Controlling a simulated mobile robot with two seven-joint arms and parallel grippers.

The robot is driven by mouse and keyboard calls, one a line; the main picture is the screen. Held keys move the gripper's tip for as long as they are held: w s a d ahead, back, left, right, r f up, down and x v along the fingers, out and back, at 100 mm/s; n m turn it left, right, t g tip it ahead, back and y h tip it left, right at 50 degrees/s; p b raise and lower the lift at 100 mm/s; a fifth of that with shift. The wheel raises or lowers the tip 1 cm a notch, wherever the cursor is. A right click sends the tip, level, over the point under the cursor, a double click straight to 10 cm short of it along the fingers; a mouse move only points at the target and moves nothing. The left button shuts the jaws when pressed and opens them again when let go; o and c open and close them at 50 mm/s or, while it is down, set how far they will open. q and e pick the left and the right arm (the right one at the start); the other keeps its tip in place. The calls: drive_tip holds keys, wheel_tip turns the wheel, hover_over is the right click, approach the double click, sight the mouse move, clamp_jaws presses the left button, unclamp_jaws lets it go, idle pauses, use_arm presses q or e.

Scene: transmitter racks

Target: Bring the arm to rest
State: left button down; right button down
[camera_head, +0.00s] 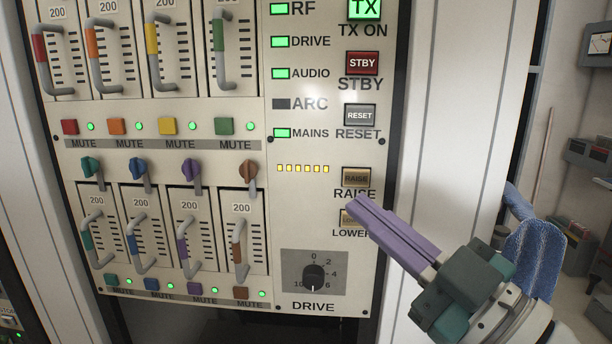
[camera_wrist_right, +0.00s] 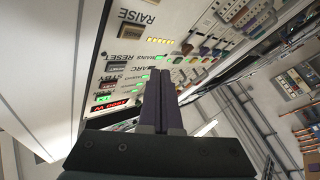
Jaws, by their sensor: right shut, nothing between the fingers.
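My right gripper (camera_head: 352,208) comes in from the lower right in the head view. Its purple fingers are shut together with nothing between them, and their tips are in front of the panel over the LOWER button (camera_head: 347,218), partly covering it. I cannot tell whether they touch it. The RAISE button (camera_head: 356,178) is just above the tips. In the wrist view the shut fingers (camera_wrist_right: 160,75) point toward the rack panel (camera_wrist_right: 150,25). My left gripper is not in view.
The transmitter rack panel (camera_head: 340,260) carries a DRIVE knob (camera_head: 313,277), a lit green TX button (camera_head: 364,9), a red STBY button (camera_head: 362,63), and a RESET button (camera_head: 360,115). Several handled modules fill the left. Shelving with boxes (camera_head: 590,155) stands at the right.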

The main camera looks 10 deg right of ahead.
drive_tip(key=s+d+f+m+g+h, duration=0.1)
drive_tip(key=s+f+m+g+h, duration=0.5)
drive_tip(key=f, duration=0.4)
drive_tip(key=s+d+f+m+g+h, duration=0.2)
drive_tip(key=s+g, duration=0.3)
drive_tip(key=s, duration=0.3)
drive_tip(key=s+d+f+m+g+h, duration=0.15)
drive_tip(key=s+g, duration=0.25)
drive_tip(key=s, duration=0.5)
wheel_tip(320, 180, up, 34)
drive_tip(key=p, duration=3.4)
drive_tip(key=shift+s+d, duration=0.25)
drive_tip(key=shift+s, duration=0.1)
drive_tip(key=shift+n, duration=0.25)
